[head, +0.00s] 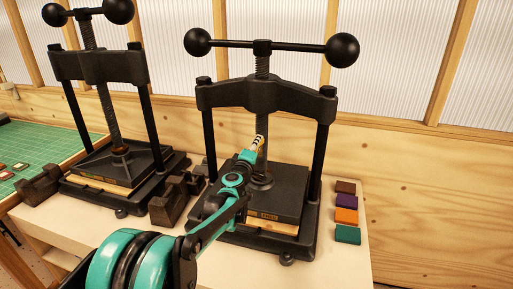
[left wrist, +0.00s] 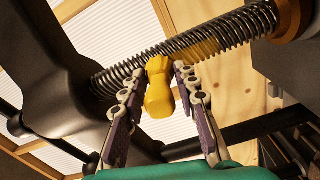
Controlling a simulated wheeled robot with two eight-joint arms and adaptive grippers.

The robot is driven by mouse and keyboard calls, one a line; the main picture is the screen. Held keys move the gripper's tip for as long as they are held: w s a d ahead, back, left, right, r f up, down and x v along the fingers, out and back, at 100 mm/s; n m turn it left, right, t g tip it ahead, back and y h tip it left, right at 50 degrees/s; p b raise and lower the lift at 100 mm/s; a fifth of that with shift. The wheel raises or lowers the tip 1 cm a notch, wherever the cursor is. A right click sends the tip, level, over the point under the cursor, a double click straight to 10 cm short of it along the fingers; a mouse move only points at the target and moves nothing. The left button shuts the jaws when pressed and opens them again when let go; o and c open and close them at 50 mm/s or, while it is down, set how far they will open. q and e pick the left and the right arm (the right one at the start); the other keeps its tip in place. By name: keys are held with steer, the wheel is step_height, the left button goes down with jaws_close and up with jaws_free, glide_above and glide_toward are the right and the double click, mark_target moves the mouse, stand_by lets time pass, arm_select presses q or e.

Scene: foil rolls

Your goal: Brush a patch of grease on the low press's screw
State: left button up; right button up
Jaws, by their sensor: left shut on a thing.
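The right-hand black press (head: 265,95) has a vertical screw (head: 262,66) with a ball-ended handle; my left gripper (head: 258,143) is at this screw below the crossbeam. In the left wrist view the ridged screw (left wrist: 130,70) runs across the top. My left gripper (left wrist: 160,76) is shut on a yellow piece (left wrist: 158,95), which looks like the brush; its far end overlaps the screw, and I cannot tell whether it touches. A yellow grease-like patch (left wrist: 207,47) shows on the screw beside it. The brush is hidden in the head view. My right gripper is not in view.
A second black press (head: 97,65) stands at the left. Dark blocks (head: 168,203) lie between the presses. Several coloured blocks (head: 347,216) lie right of the near press. A green mat (head: 35,145) is at the far left. A wooden wall stands behind.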

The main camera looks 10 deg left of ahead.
arm_select(q)
steer(key=shift+r, duration=0.7)
steer(key=shift+f+b, duration=4.3)
steer(key=shift+f, duration=2.05)
steer(key=shift+r+p, duration=4.6)
steer(key=shift+r, duration=1.75)
steer(key=shift+f+b, duration=4.55)
steer(key=shift+f, duration=1.85)
steer(key=shift+s+r, duration=0.1)
steer(key=shift+s, duration=0.05)
steer(key=shift+s, duration=2.9)
steer(key=shift+a, duration=0.1)
